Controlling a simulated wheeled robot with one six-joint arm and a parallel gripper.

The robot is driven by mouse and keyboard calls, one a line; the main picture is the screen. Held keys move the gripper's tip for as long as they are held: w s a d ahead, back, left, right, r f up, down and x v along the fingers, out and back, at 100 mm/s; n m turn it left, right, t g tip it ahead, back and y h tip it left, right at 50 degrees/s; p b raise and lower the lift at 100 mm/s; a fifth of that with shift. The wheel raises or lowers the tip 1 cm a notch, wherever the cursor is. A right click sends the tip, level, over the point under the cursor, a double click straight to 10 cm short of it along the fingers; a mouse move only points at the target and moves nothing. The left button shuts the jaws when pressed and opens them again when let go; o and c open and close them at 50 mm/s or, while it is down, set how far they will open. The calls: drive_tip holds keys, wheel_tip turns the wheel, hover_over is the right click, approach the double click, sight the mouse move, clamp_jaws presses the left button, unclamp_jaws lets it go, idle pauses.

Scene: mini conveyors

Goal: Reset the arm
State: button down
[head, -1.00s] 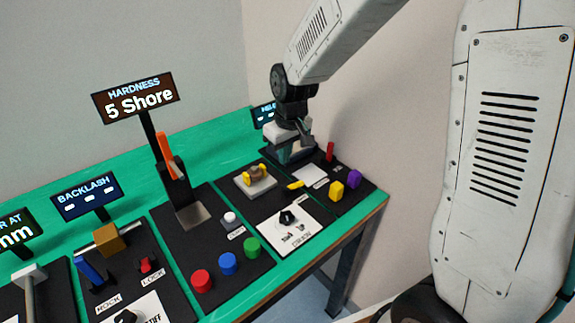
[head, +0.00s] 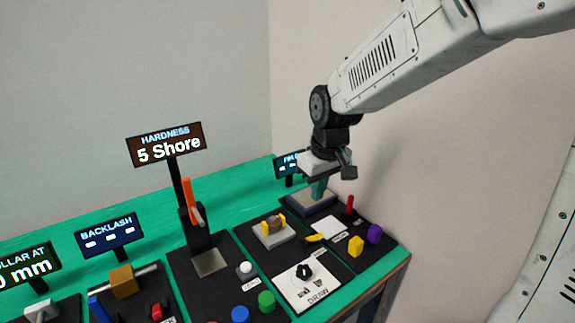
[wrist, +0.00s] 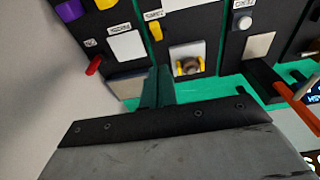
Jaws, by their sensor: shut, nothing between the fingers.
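My gripper (head: 318,190) is at the far right end of the green bench, over the back part of the last black panel. Its teal fingers are together with nothing between them. They point down at a grey plate (head: 311,203); I cannot tell whether they touch it. In the wrist view my gripper (wrist: 158,76) shows as closed fingers beside the same grey plate (wrist: 127,87). My white arm reaches in from the upper right.
A red lever (head: 350,204), a yellow block (head: 355,245) and a purple knob (head: 375,234) stand near the gripper. The hardness sign (head: 166,145) rises at the left on a post. A wall stands close behind and right of the arm.

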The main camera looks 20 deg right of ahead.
drive_tip(key=s+d+r+m, duration=0.2)
drive_tip(key=s+d+r, duration=0.15)
drive_tip(key=s, duration=0.95)
drive_tip(key=s+d+r+m, duration=0.2)
drive_tip(key=s+r, duration=0.2)
drive_tip(key=s, duration=0.8)
drive_tip(key=n+g+h, duration=0.1)
drive_tip(key=n+g, duration=0.2)
hover_over(314, 236)
drive_tip(key=s, duration=0.1)
wheel_tip(314, 236, down, 7)
drive_tip(key=w+a+n, duration=0.1)
drive_tip(key=w, duration=0.4)
drive_tip(key=shift+t, duration=0.4)
drive_tip(key=f, duration=0.3)
drive_tip(key=s+f, duration=0.1)
drive_tip(key=f, duration=0.3)
drive_tip(key=s+d+f, duration=0.1)
drive_tip(key=f, duration=0.3)
drive_tip(key=shift+s, duration=0.2)
drive_tip(key=shift+s+d+f, duration=0.1)
drive_tip(key=shift+s+f, duration=0.25)
drive_tip(key=shift+s, duration=0.05)
